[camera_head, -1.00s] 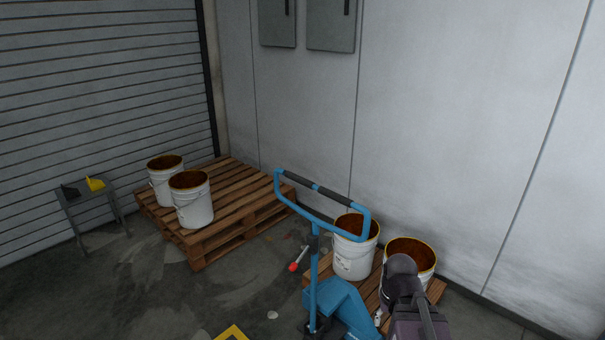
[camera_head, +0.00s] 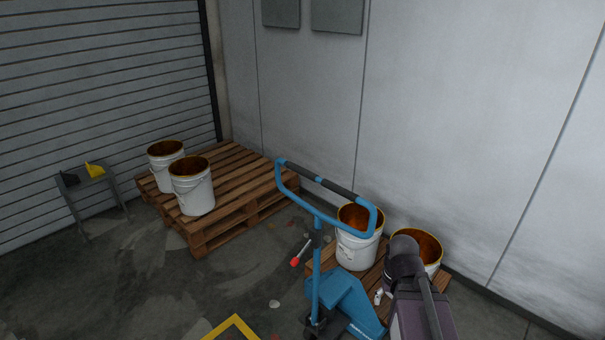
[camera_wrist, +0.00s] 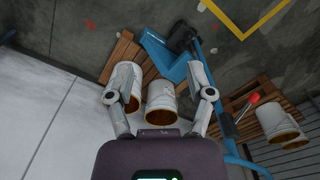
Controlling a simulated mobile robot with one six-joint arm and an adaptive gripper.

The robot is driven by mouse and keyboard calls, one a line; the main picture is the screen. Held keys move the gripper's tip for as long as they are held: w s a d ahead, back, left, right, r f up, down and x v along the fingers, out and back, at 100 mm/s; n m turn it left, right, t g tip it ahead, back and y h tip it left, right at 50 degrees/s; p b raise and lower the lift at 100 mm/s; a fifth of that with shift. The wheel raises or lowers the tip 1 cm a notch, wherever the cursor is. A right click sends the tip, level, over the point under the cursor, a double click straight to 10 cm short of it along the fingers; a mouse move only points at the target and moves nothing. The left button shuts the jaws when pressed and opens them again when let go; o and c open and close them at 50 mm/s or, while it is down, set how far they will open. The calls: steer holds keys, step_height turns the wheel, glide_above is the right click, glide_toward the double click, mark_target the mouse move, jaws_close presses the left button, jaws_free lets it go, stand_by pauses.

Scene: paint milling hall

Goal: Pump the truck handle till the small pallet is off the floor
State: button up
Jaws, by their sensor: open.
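The blue pallet truck (camera_head: 345,299) stands at the lower middle of the head view, its handle (camera_head: 322,183) upright with a dark grip across the top loop. A lever with a red knob (camera_head: 295,262) sticks out from the handle's post. The small wooden pallet (camera_head: 369,280) lies behind the truck under two white buckets (camera_head: 357,248); I cannot tell whether it touches the floor. My gripper (camera_wrist: 160,96) is open and empty in the wrist view, its fingers spread. The handle's blue tube (camera_wrist: 229,146) runs to the right of my gripper, apart from it.
A larger pallet (camera_head: 238,182) with two open buckets (camera_head: 192,187) stands by the roller shutter. A small grey stand (camera_head: 92,196) holds a yellow and a black item. A pale wall (camera_head: 450,110) closes off the back. The floor (camera_head: 120,285) at left front is clear.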

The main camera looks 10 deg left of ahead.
steer(key=w+a+f+t+y+b, duration=0.1)
steer(key=w+a+t+y+b, duration=0.25)
steer(key=w+a, duration=0.5)
steer(key=m+t+h+b, duration=0.1)
steer(key=m+t+b, duration=0.6)
steer(key=m+t, duration=0.85)
glide_toward(303, 173)
steer(key=shift+s+d+f+n, duration=0.15)
steer(key=shift+s+f, duration=0.25)
steer(key=shift+s, duration=0.2)
steer(key=shift+s+f+n, duration=0.1)
steer(key=shift+s+f, duration=0.3)
steer(key=shift+s, duration=0.2)
steer(key=shift+w, duration=0.1)
steer(key=w, duration=0.4)
steer(key=w+a+r+p, duration=0.1)
steer(key=w, duration=0.4)
steer(key=w+r+p, duration=0.1)
steer(key=w, duration=0.3)
steer(key=shift+w+a, duration=0.2)
steer(key=shift+a, duration=0.15)
